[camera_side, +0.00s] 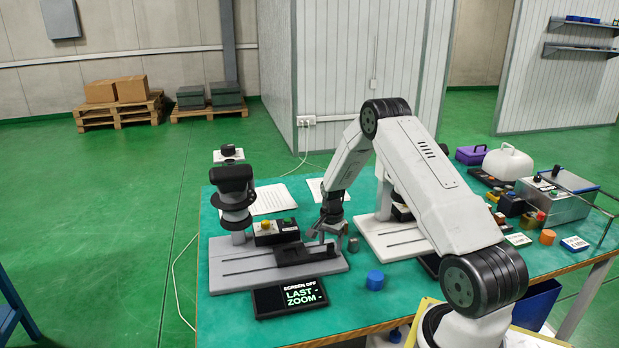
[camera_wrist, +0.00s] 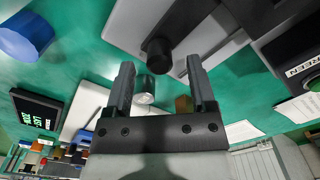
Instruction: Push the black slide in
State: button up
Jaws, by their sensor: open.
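The black slide (camera_side: 303,254) lies on the grey base plate (camera_side: 240,281) of the left microscope-like device, in front of a black box with a green button. In the wrist view the slide (camera_wrist: 178,22) crosses the top, and a round black knob (camera_wrist: 158,56) on it points toward my gripper. My gripper (camera_side: 325,238) is open and empty near the slide's right end in the side view. In the wrist view my two fingers (camera_wrist: 160,75) are spread, with the knob just beyond the gap between them. I cannot tell whether they touch the slide.
A small grey cylinder (camera_side: 353,244) stands right of my gripper, and a blue cylinder (camera_side: 375,280) nearer the front. A dark screen (camera_side: 290,298) reading "SCREEN OFF LAST ZOOM" lies before the grey base. A second device on a white base (camera_side: 385,235) stands to the right.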

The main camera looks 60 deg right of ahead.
jog(key=shift+f, duration=0.95)
jog(key=shift+c, duration=0.3)
grip_shut()
dwell(0.6)
